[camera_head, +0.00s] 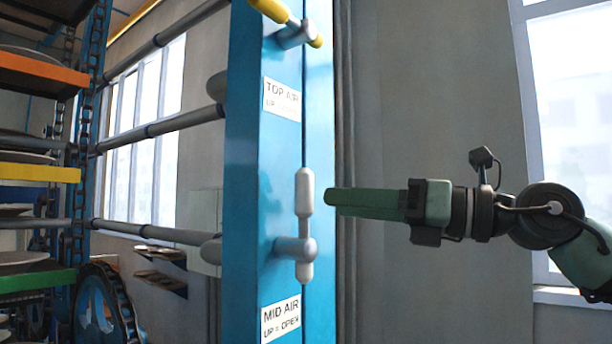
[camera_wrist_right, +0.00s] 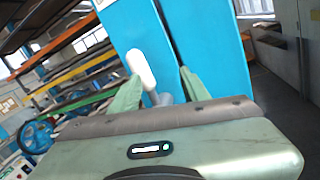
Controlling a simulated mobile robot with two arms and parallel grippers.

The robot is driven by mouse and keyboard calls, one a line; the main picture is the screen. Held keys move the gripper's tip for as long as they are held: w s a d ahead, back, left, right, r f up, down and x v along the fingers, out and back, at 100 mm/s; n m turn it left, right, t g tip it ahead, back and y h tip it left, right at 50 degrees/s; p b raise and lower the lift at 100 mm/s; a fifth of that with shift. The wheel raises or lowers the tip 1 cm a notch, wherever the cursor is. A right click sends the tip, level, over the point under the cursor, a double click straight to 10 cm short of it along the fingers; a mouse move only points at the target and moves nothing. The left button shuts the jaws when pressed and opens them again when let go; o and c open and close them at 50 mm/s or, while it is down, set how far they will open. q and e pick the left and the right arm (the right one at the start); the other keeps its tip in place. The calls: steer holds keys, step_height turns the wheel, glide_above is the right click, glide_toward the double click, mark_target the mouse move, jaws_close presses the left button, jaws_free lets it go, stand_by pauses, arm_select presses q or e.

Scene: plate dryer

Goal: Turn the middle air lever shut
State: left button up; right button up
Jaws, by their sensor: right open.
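The middle air lever (camera_head: 304,190) has a white-grey handle that stands upright on a grey pivot on the blue post. The label (camera_head: 281,319) below it reads "MID AIR, UP = OPEN". My right gripper (camera_head: 330,197) is just right of the handle in the head view, with a small gap between them. In the right wrist view the handle (camera_wrist_right: 141,68) shows between the two green fingers of the open, empty gripper (camera_wrist_right: 160,92), nearer the left finger. The lower part of the lever is partly hidden there by the gripper body. My left gripper is not in view.
A yellow-handled lever (camera_head: 285,20) sits higher on the blue post (camera_head: 243,180), above the "TOP AIR" label (camera_head: 281,100). Grey pipes (camera_head: 160,126) run left from the post to racks with coloured shelves (camera_head: 40,172). A grey wall and window (camera_head: 575,120) are at the right.

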mark_target(312, 180)
steer(key=s+r+n+h, duration=0.1)
steer(key=s+r+n, duration=0.1)
steer(key=s+r, duration=0.15)
steer(key=p+x, duration=0.3)
steer(key=x, duration=0.3)
steer(key=shift+w+a+f+p, duration=0.15)
steer(key=shift+a+p, duration=0.05)
steer(key=shift+p, duration=0.15)
steer(key=shift+w+a+f, duration=0.1)
steer(key=shift+w+a, duration=0.1)
steer(key=shift+a, duration=0.2)
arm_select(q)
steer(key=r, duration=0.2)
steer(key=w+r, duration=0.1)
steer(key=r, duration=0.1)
arm_select(e)
jaws_close()
stand_by(0.3)
